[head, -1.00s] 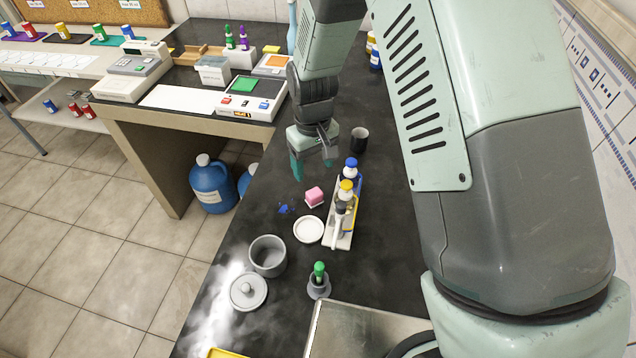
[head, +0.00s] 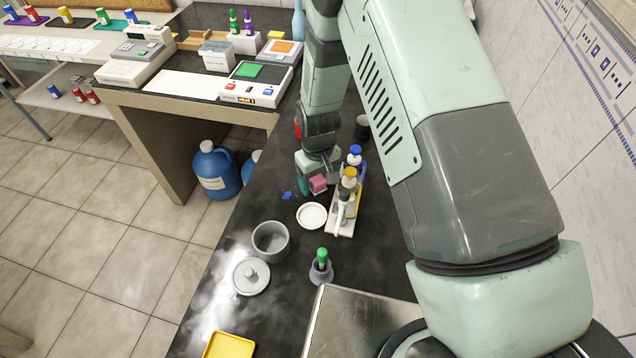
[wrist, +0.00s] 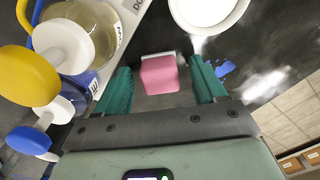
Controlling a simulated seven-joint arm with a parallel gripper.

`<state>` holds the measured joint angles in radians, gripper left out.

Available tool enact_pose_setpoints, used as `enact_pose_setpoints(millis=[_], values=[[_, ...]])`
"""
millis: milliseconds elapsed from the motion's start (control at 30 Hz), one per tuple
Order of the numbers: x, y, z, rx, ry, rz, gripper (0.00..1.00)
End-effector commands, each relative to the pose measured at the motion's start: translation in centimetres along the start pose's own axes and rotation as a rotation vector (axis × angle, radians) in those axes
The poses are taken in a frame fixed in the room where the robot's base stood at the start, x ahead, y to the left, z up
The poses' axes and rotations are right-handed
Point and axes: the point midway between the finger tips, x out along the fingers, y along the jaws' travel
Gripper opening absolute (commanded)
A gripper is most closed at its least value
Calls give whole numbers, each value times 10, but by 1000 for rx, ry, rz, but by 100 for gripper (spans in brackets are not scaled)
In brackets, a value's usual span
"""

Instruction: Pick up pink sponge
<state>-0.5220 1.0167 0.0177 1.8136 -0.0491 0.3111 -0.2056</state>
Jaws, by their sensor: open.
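The pink sponge (head: 318,184) is a small block on the dark bench, beside the bottle rack. In the wrist view the sponge (wrist: 162,75) lies between the two teal fingers of my gripper (wrist: 160,88), with a visible gap on each side. A white edge shows along its far side. In the head view my gripper (head: 319,181) is low over the bench at the sponge, its fingers partly hidden. My gripper is open.
A rack (head: 344,226) with several capped bottles stands close on the right. A white dish (head: 311,215) sits just in front, and a blue spot (head: 287,195) is at the left. A grey pot (head: 270,240), its lid (head: 251,276) and a green-topped item (head: 321,265) stand nearer.

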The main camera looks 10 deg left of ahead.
Motion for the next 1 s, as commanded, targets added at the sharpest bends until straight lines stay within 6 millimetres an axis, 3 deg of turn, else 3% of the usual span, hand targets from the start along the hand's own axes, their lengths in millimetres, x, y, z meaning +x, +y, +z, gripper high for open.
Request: enact_pose_setpoints(millis=[100, 467, 767, 1000], values=[[0, 0, 0, 0, 0, 0, 67], [0, 0, 0, 0, 0, 0, 12], [-9, 0, -1, -1, 1, 0, 11], [-56, 0, -1, -1, 4, 1, 11]])
